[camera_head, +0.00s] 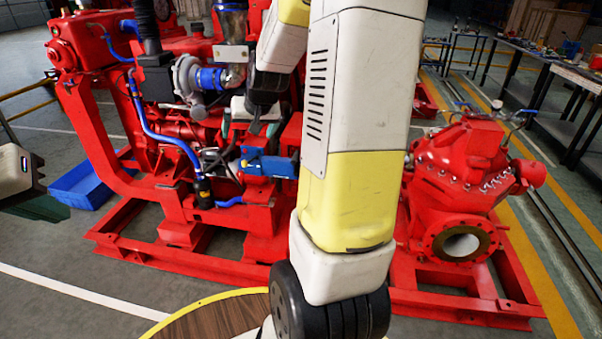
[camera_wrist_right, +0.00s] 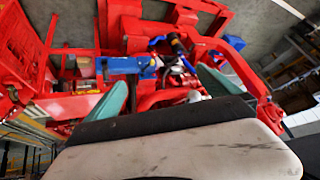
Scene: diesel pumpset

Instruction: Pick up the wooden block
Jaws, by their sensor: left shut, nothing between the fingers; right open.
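I do not see a wooden block in either view. My right gripper (camera_head: 250,127) is in front of the red engine in the head view, partly hidden by my own arm. In the right wrist view, its two teal fingers (camera_wrist_right: 163,93) are spread apart with nothing held between them. A blue device (camera_head: 268,163) on the red engine frame lies just below the right gripper in the head view. My left gripper (camera_head: 42,208) is at the left edge of the head view, apart from the engine, shut and empty.
The red engine (camera_head: 165,130) stands on a red base frame (camera_head: 170,262). A red pump (camera_head: 462,170) is at the right. A blue tray (camera_head: 82,184) lies on the floor at left. Workbenches (camera_head: 545,60) stand at back right.

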